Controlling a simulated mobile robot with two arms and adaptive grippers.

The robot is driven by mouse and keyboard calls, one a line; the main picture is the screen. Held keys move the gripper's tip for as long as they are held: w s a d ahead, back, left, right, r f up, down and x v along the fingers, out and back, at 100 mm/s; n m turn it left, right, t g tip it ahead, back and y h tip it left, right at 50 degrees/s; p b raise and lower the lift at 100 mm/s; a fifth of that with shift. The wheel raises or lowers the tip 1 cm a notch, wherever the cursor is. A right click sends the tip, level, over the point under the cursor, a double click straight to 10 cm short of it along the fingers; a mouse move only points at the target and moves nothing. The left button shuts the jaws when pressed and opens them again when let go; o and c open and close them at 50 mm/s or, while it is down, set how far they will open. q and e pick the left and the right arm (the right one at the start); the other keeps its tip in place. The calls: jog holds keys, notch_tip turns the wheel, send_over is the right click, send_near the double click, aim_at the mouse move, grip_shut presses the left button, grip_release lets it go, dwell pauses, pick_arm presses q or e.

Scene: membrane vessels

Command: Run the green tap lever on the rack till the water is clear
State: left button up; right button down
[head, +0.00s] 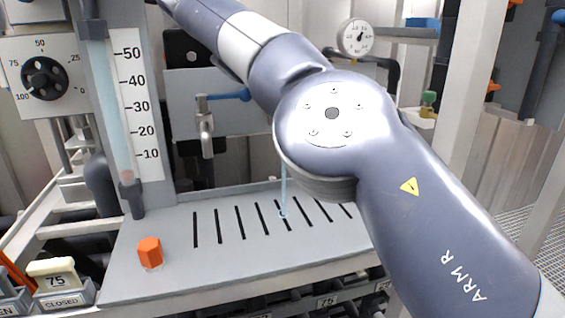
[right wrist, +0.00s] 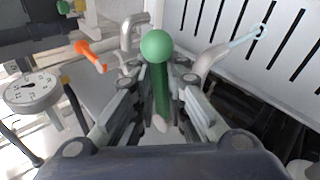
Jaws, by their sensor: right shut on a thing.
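The green tap lever (right wrist: 162,92), with a round green knob, stands between the fingers of my right gripper (right wrist: 160,82) in the right wrist view. The gripper is shut on it. A thin, pale blue stream of water (right wrist: 236,40) runs from a metal spout (right wrist: 208,62) beside the lever. In the head view the stream (head: 283,185) falls onto the slotted grey tray (head: 185,275). It looks pale and see-through, with no clear tint of dirt. My right arm hides the green lever and the gripper in the head view. My left gripper is in neither view.
A blue-lever tap (head: 206,128) is left of my arm, and an orange lever (right wrist: 90,54) shows in the wrist view. An orange hexagonal piece (head: 150,252) stands on the tray. A scaled tube (head: 118,110), a dial (head: 44,79) and a round gauge (head: 355,37) are nearby.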

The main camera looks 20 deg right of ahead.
jog(key=w+d+n+t+y+b, duration=0.4)
jog(key=n+y+b, duration=0.5)
jog(key=n+b, duration=0.5)
jog(key=n+t, duration=0.1)
jog(key=t, duration=0.1)
jog(key=shift+w+n+t+y, duration=0.3)
jog(key=shift+w+n, duration=0.1)
jog(key=c, duration=1.6)
grip_release()
jog(key=shift+d, duration=0.15)
jog(key=shift+w+d+f, duration=0.1)
jog(key=shift+d, duration=0.1)
